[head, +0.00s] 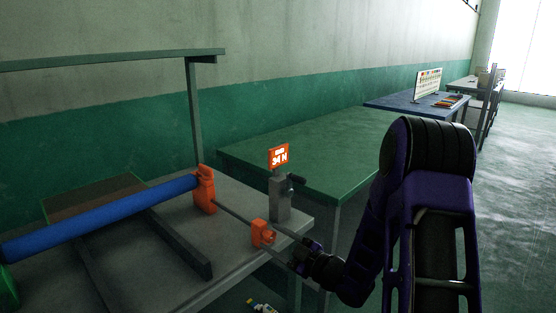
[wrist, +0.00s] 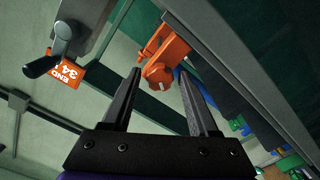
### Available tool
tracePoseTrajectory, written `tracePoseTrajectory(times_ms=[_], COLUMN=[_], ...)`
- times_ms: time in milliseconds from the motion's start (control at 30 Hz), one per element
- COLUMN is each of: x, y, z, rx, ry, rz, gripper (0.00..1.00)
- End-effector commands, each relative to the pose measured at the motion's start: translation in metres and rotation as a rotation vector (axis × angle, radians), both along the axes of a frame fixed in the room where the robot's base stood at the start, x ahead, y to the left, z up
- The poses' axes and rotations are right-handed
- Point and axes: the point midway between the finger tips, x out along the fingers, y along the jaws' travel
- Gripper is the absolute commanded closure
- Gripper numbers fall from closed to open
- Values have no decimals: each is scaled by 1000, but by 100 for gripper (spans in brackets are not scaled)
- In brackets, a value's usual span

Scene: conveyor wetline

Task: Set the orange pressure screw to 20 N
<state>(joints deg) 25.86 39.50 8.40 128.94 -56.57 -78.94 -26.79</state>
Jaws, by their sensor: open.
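The orange pressure screw (head: 262,234) is at the front right of the grey bench, at the end of a rod. Its round knob (wrist: 158,75) shows in the wrist view with a light mark on its face. An orange display (head: 279,156) on a grey post reads 34 N. It also shows, tilted, in the wrist view (wrist: 66,73) with END and 34. My gripper (head: 284,247) is open and faces the knob from the right. In the wrist view the knob appears between the fingertips (wrist: 161,78). I see no finger closed on it.
A blue roller (head: 105,216) lies over the grey bench (head: 228,255), with an orange bracket (head: 204,190) at its right end. A dark lever (head: 293,180) sticks out from the grey post. A green table (head: 310,150) stands behind. Floor at right is clear.

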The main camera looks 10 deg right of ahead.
Motion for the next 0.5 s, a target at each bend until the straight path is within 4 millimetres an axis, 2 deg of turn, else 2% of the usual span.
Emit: tracePoseTrajectory(times_ms=[33, 333, 500], x=[0, 0, 0], y=[0, 0, 0], z=[0, 0, -1], rx=[0, -1, -19], ry=[0, -1, -14], rz=[0, 0, 0], gripper=[42, 96, 98])
